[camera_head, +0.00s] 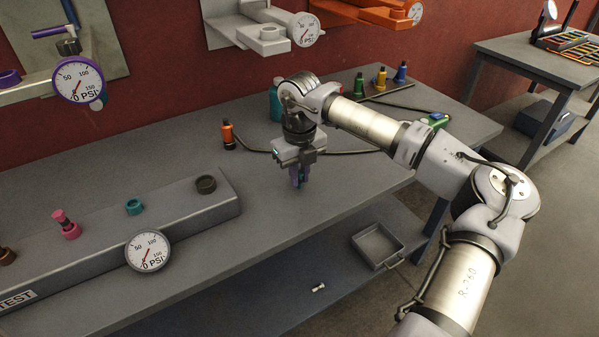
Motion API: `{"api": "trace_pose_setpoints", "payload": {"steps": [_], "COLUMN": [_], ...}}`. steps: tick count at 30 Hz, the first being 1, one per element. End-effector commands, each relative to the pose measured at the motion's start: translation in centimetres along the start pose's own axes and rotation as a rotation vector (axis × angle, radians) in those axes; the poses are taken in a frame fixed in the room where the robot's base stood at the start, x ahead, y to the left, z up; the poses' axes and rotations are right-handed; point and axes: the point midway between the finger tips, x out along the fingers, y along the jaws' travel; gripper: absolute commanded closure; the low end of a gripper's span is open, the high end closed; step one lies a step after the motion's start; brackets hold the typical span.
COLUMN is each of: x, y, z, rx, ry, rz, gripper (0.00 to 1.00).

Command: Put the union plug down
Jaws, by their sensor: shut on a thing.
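My gripper (298,178) points straight down over the grey workbench (215,260), right of the test block. The fingers hide much of the plug. Its lower end is close above the bench top or on it; I cannot tell whether it touches.
The grey test block (185,203) with a gauge (148,251) and coloured fittings lies to the left. An orange-topped plug (228,135), a teal bottle (276,100) and a dark hose (345,152) are behind my gripper. The bench front is clear. A tray (362,239) sits below.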

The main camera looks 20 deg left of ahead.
Motion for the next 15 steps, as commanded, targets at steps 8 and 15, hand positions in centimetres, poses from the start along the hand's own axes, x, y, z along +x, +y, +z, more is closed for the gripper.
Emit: {"api": "trace_pose_setpoints", "payload": {"steps": [8, 15], "x": [0.85, 0.83], "y": [-0.02, -0.02], "z": [0.0, -0.01], "rx": [0.0, 0.001], "ry": [0.0, 0.0], "rz": [0.0, 0.0], "gripper": [1.0, 0.63]}}
